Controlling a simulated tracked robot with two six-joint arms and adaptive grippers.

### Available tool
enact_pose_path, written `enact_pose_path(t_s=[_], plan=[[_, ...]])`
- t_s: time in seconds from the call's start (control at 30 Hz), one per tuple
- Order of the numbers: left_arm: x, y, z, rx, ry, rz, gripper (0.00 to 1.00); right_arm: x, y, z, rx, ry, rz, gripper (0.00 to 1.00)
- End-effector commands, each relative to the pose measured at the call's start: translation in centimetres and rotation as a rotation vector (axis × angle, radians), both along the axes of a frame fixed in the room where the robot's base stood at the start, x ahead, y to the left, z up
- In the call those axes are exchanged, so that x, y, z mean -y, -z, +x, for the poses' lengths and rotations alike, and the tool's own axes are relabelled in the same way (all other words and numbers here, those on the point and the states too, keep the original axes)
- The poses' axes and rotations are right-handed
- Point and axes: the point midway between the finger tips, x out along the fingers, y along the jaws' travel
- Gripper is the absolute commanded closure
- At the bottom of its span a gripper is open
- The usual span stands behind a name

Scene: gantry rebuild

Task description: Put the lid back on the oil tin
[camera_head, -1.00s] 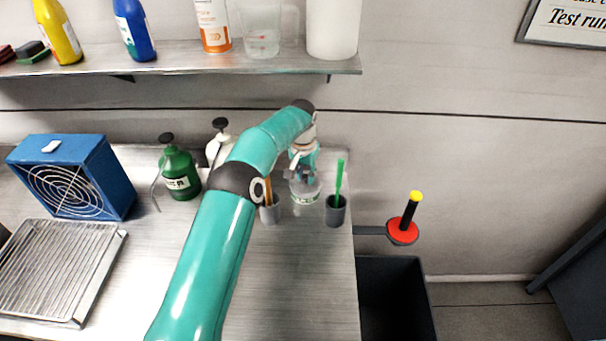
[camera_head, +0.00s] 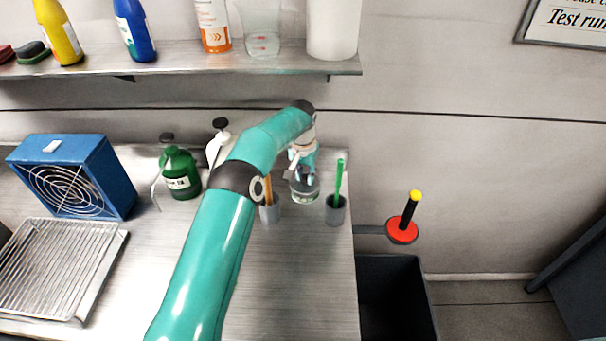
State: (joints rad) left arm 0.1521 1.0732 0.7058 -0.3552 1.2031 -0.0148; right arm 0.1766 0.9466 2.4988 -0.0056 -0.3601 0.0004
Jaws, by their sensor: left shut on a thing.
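My left gripper (camera_head: 300,160) is at the back right of the bench, pointing down. It is small in view and partly hidden by my own wrist. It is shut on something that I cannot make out. A clear vessel (camera_head: 305,187) shows right below its fingers; I cannot tell whether they touch it. A green can (camera_head: 179,173) with a black top and a thin curved spout stands left of my arm. I cannot tell whether it is the oil tin. I see no separate lid. My right gripper is not in view.
Grey cups hold an orange stick (camera_head: 268,190) and a green stick (camera_head: 339,185) on either side of the vessel. A white bottle (camera_head: 216,143), a blue fan (camera_head: 75,177) and a wire rack (camera_head: 60,265) stand left. A bin (camera_head: 395,300) is beyond the right edge.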

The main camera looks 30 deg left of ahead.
Motion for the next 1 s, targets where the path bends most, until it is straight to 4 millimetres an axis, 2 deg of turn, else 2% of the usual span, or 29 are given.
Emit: enact_pose_path(t_s=[0.23,0.27,0.4,0.43,0.63,0.8,1.0], plan=[[-0.01,0.02,-0.01,0.000,0.000,0.000,1.00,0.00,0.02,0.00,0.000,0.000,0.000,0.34],[-0.01,0.01,-0.01,0.000,0.000,0.000,0.73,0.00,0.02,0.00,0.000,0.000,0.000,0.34],[-0.02,0.01,-0.01,0.000,0.000,0.000,0.49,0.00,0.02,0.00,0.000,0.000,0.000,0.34],[-0.02,0.01,-0.01,0.000,0.000,0.000,0.47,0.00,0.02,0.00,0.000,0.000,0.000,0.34],[-0.03,0.00,-0.01,0.000,0.000,0.000,0.47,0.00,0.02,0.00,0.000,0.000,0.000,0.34],[-0.03,0.01,-0.02,0.000,0.000,0.000,0.22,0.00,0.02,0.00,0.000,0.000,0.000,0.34],[-0.03,0.01,-0.02,0.000,0.000,0.000,0.22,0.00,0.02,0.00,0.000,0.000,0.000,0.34]])
